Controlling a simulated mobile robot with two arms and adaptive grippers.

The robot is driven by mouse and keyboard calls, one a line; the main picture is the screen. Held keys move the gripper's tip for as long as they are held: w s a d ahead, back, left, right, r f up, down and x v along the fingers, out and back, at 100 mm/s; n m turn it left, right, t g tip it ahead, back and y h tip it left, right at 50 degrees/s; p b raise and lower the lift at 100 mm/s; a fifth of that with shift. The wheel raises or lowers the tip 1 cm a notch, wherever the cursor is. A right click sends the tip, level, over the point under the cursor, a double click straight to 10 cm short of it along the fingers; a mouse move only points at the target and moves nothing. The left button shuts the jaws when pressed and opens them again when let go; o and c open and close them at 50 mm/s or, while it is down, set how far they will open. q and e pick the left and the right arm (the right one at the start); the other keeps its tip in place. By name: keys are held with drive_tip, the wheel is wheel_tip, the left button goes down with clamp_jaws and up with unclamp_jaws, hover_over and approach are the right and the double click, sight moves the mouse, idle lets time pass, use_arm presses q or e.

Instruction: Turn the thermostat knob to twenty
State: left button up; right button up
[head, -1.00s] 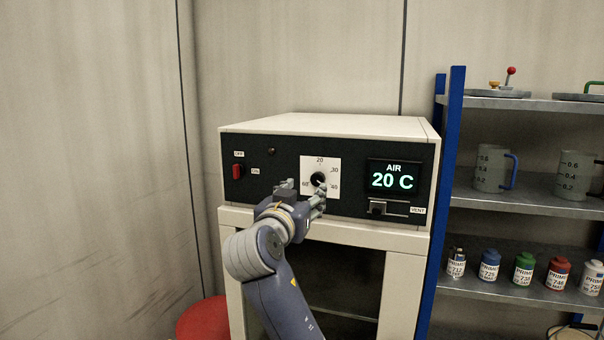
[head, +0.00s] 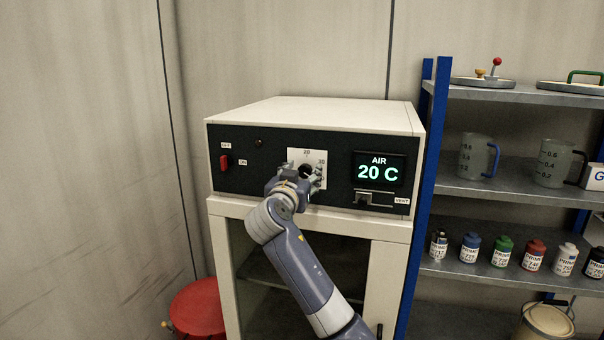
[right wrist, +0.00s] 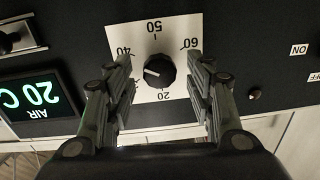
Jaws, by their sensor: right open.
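The thermostat knob (right wrist: 160,71) is black and round with a white mark, on a white dial plate (right wrist: 183,28) on the oven's black front. In the right wrist view, which is upside down, the mark points left, between 30 and 40. In the head view the knob (head: 305,170) is partly hidden by my right gripper (head: 301,176). That gripper is open, with its fingers on either side of the knob in the right wrist view; I see gaps between them and the knob. My left gripper is not in view.
The oven (head: 310,115) shows AIR 20 C on its display (head: 379,170). A red switch (head: 224,162) is at the left and a vent slider (head: 363,199) at the right. A shelf (head: 500,170) with jugs and cans stands right. A red drum (head: 200,308) is lower left.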

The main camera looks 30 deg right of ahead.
drive_tip(key=c, duration=1.1)
drive_tip(key=shift+o, duration=0.2)
